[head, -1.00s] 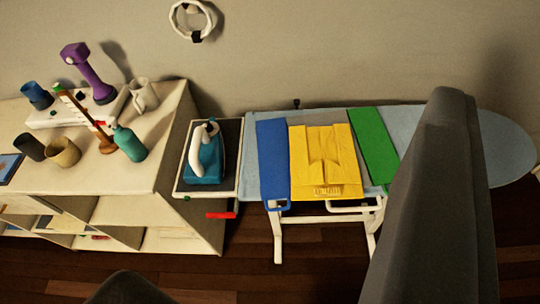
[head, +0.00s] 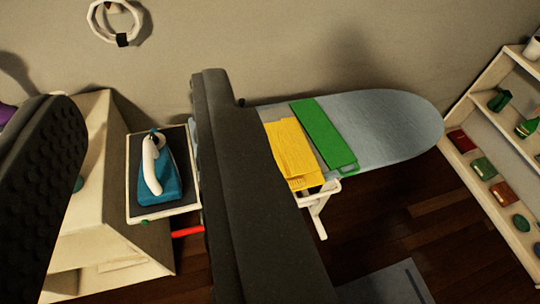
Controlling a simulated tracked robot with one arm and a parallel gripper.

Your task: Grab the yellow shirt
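The yellow shirt (head: 291,150) lies folded flat on the ironing board, in the middle of the head view. Its left part is hidden behind the right finger of my gripper (head: 135,90). My gripper is open, with one dark finger at the left edge and the other across the middle. Nothing shows held between the fingers. The shirt appears beyond the right finger, not between the two.
A green folded cloth (head: 323,133) lies right of the shirt on the blue-grey ironing board (head: 395,120). An iron (head: 158,172) stands on its rest between the fingers in view. A cream cabinet (head: 105,215) is at left, a shelf (head: 490,165) at right.

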